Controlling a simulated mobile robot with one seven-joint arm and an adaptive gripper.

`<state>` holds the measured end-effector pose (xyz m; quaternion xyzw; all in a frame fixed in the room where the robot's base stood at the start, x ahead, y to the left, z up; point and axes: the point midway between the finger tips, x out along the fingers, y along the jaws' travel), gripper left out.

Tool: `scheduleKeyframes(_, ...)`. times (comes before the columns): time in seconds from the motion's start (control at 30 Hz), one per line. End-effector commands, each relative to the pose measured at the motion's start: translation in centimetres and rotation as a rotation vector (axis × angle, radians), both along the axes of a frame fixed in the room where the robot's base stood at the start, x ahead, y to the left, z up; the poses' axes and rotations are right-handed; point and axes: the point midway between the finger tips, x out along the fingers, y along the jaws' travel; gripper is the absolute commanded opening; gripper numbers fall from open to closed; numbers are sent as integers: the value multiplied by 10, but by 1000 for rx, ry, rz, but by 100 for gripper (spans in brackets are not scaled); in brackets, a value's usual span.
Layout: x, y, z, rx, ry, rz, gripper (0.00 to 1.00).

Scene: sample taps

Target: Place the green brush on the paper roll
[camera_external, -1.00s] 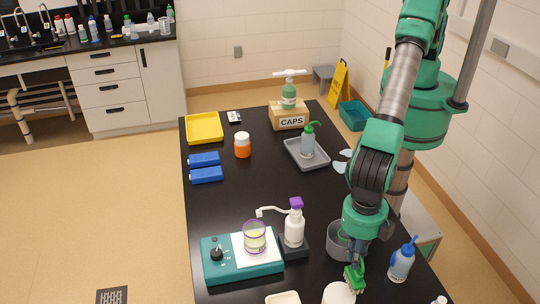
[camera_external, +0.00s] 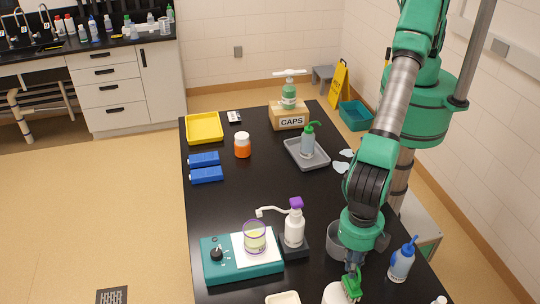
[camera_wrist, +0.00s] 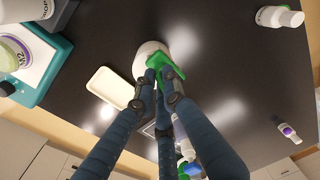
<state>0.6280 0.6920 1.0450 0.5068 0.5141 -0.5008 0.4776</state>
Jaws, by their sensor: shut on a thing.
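The green brush (camera_external: 351,286) is held by my gripper (camera_external: 353,270) near the front edge of the black table. In the wrist view the brush (camera_wrist: 167,64) lies between my gripper's fingertips (camera_wrist: 163,84), which are shut on it. The white paper roll (camera_external: 334,294) is at the bottom of the outside view, partly cut off by the frame. The brush overlaps its right side there. In the wrist view the roll (camera_wrist: 149,51) is just behind the brush, partly covered. I cannot tell whether brush and roll touch.
A grey round container (camera_external: 335,238) stands close behind my gripper, and a blue-capped bottle (camera_external: 402,260) stands to its right. A shallow cream tray (camera_wrist: 110,88) is beside the roll. A teal stirrer device (camera_external: 225,270) is to the left. The table's middle is clear.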

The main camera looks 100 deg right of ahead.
Motion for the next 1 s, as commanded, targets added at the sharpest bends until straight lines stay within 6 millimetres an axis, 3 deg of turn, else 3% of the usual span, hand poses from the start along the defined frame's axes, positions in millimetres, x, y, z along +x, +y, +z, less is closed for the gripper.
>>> scheduleKeyframes(0.47, 0, 0, -5, 0, 0, 0, 0)
scheduleKeyframes(0.5, 0, 0, -6, 0, 0, 0, 11)
scheduleKeyframes(0.6, 0, 0, -5, 0, 0, 0, 28)
scheduleKeyframes(1.0, 0, 0, -3, 0, 0, 0, 28)
